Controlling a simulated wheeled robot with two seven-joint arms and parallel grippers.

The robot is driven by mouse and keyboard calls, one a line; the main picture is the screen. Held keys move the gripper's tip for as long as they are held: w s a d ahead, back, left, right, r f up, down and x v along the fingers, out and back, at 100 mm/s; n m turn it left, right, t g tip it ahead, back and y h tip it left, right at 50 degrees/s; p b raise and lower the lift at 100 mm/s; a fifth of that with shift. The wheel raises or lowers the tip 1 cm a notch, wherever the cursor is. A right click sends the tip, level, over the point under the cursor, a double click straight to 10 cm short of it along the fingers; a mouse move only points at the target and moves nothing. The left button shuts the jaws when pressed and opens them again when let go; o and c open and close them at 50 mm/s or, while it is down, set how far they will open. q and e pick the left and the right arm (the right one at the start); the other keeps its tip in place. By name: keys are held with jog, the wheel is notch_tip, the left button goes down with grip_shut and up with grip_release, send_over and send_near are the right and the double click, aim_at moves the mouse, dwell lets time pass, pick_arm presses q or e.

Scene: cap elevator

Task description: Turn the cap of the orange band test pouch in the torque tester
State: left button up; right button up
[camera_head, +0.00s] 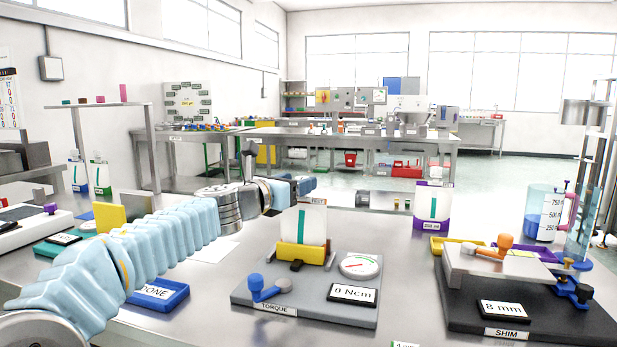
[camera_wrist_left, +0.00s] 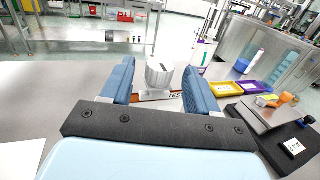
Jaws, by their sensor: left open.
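The torque tester (camera_head: 305,297) has a grey base, a dial, a blue lever and a display reading 0 Ncm. A white pouch (camera_head: 304,222) with a teal stripe stands upright in its yellow clamp (camera_head: 302,255). My left gripper (camera_head: 297,187) reaches in from the left at the height of the pouch's top, its blue fingers open. In the left wrist view, a pale grey ridged cap (camera_wrist_left: 160,69) shows between the open fingers of the gripper (camera_wrist_left: 158,78), with a gap on both sides. The cap is hidden in the head view. My right gripper is not in view.
A shim station (camera_head: 520,300) reading 8 mm stands at the right, with a beaker (camera_head: 543,215) behind it. A purple-banded pouch (camera_head: 432,205) stands behind the tester. A blue tray (camera_head: 158,293) lies under my arm. The table between tester and shim station is clear.

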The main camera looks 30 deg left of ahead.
pick_arm(q)
jog(key=w, duration=0.5)
jog(key=shift+d+p, duration=0.2)
jog(key=shift+p, duration=0.15)
